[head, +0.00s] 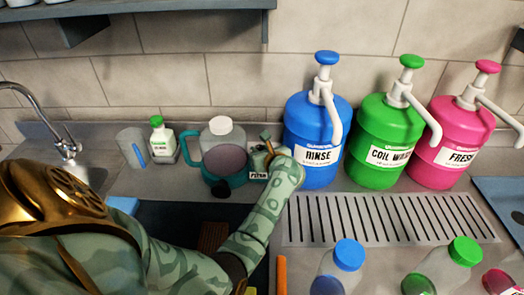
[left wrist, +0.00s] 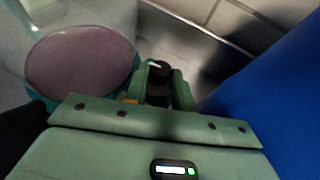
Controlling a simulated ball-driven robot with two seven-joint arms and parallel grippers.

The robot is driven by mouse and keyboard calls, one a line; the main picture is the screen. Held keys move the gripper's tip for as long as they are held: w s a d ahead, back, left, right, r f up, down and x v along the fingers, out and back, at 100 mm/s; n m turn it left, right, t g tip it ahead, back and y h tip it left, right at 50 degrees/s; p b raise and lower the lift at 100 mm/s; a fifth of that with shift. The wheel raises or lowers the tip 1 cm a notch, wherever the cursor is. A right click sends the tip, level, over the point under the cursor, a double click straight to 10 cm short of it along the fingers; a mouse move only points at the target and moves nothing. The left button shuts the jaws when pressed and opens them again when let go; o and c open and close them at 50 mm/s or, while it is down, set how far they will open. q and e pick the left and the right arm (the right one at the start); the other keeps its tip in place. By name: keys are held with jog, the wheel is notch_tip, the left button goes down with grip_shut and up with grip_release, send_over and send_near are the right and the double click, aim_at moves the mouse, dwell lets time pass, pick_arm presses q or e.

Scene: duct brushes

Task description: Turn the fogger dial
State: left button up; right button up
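The fogger (head: 222,160) stands on the counter by the back wall. It has a teal body and handle and a clear tank with pinkish contents; the tank also shows in the left wrist view (left wrist: 80,60). My left arm reaches across to its right side, and my left gripper (head: 266,152) is at the small labelled part there. In the left wrist view my left gripper's green fingers (left wrist: 163,88) stand on both sides of a black dial (left wrist: 160,72) with a white mark. The dial fills the gap between them. My right gripper is not in view.
Blue (head: 318,130), green (head: 385,140) and pink (head: 456,140) pump jugs stand right of the fogger, the blue one close to my gripper. A small green-capped bottle (head: 162,140) and a grey cup (head: 133,147) stand left. Capped bottles and a drain grate (head: 385,220) are in front.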

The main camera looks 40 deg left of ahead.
pick_arm(q)
jog(key=p, duration=0.1)
jog(key=m+t+p, duration=0.1)
jog(key=m+t+h+p, duration=0.1)
jog(key=shift+s+a+r, duration=0.2)
jog(key=shift+s+r, duration=0.1)
jog(key=shift+r, duration=0.05)
jog(key=shift+f+m+t+h+p, duration=0.25)
jog(key=shift+m+t+h+p, duration=0.2)
jog(key=shift+m+t+h, duration=0.15)
jog(key=shift+f, duration=0.1)
jog(key=o, duration=1)
